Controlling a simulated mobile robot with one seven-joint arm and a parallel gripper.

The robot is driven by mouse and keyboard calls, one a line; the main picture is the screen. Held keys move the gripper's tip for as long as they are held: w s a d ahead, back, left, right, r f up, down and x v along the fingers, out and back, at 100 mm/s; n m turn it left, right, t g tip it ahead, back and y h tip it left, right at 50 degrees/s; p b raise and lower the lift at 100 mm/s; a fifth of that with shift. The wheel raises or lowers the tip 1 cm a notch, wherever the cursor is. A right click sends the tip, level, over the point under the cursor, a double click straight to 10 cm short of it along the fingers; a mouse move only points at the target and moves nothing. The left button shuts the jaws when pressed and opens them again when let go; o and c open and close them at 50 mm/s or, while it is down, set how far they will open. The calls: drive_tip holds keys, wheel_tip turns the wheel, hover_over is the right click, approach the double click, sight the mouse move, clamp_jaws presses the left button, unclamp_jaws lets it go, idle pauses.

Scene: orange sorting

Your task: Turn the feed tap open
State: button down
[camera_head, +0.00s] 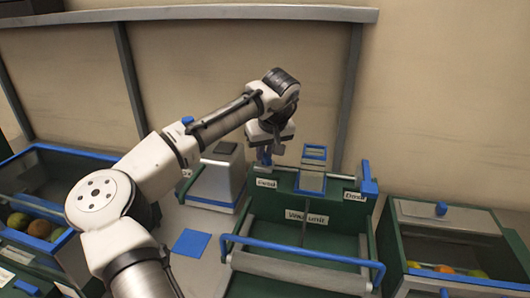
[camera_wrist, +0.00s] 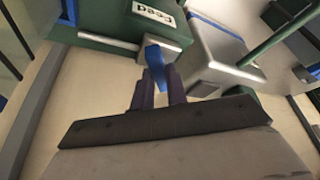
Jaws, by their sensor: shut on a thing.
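The feed tap has a blue handle (camera_wrist: 154,60) on a short grey pipe, beside the label "Feed" (camera_wrist: 153,15), which reads upside down in the wrist view.
A second blue handle (camera_head: 369,181) stands at the right by another label. A grey box with a blue base (camera_head: 215,180) is close left of the tap. Bins with fruit stand at far left (camera_head: 38,222) and right (camera_head: 450,240). A blue rail (camera_head: 300,251) crosses the unit's front.

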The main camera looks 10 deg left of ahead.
drive_tip(key=shift+d+r+n+g+y+p, duration=0.1)
drive_tip(key=shift+n+g+y+p, duration=0.25)
drive_tip(key=shift+n, duration=0.85)
drive_tip(key=n+p, duration=0.1)
drive_tip(key=p, duration=0.1)
drive_tip(key=n+p, duration=0.1)
drive_tip(key=shift+w+r+g+y+p, duration=0.1)
drive_tip(key=shift+r+g+y+p, duration=0.15)
drive_tip(key=shift+r+g+p, duration=0.1)
drive_tip(key=n+p, duration=0.1)
drive_tip(key=n+g+p, duration=0.1)
drive_tip(key=n, duration=0.1)
drive_tip(key=shift+f+y, duration=0.2)
drive_tip(key=shift+y, duration=0.1)
drive_tip(key=shift+w+f+n+g, duration=0.1)
drive_tip(key=shift+n+g, duration=0.2)
drive_tip(key=shift+n, duration=0.5)
drive_tip(key=shift+w+f+n+g, duration=0.1)
drive_tip(key=shift+n+g, duration=0.2)
drive_tip(key=shift+n, duration=0.5)
drive_tip(key=shift+p, duration=0.3)
drive_tip(key=c, duration=1.4)
unclamp_jaws()
